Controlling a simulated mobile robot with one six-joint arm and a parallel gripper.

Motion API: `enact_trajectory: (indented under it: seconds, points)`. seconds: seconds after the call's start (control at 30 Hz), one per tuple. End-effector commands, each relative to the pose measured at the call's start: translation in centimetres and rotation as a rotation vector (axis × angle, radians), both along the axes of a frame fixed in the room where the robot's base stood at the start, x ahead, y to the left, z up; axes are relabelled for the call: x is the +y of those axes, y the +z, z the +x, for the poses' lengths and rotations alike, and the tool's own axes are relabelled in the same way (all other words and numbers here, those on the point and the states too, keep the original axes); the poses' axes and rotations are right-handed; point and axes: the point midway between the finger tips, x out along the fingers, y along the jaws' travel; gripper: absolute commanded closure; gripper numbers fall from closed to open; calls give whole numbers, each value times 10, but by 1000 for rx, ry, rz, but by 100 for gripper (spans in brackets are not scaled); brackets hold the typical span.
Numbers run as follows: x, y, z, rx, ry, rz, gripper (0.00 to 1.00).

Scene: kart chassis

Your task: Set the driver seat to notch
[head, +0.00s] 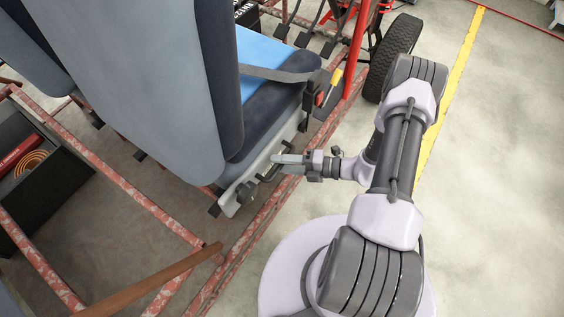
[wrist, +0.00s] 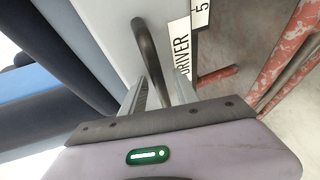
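The driver seat (head: 150,75) has a grey-blue back and a blue and dark cushion. It stands on the red chassis frame at upper left in the head view. My gripper (head: 282,163) reaches in from the right at the seat's lower side. In the wrist view, a dark curved lever (wrist: 147,50) runs down between the fingers of my gripper (wrist: 160,85). The fingers look apart, with the lever between them; whether they touch it is unclear.
Red worn frame tubes (head: 250,235) run beside and below the seat. A black tyre (head: 392,55) and an upright red post (head: 356,50) stand beyond it. A dark tray (head: 50,195) is at left. Open floor (head: 490,200) lies to the right.

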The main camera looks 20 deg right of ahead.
Motion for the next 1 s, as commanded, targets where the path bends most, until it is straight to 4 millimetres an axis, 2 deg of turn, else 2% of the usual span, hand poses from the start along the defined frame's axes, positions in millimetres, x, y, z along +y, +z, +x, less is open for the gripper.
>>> enact_trajectory:
  seconds: [0.33, 0.47, 0.57, 0.9, 1.0]
  points:
    - [0, 0, 0, 0, 0, 0, 64]
    - [-9, 3, -4, 1, -2, 0, 64]
    - [-26, 8, -15, -2, -6, -2, 64]
    - [-115, 28, -68, -2, -6, -2, 64]
    - [-133, 31, -79, -1, -3, -2, 64]
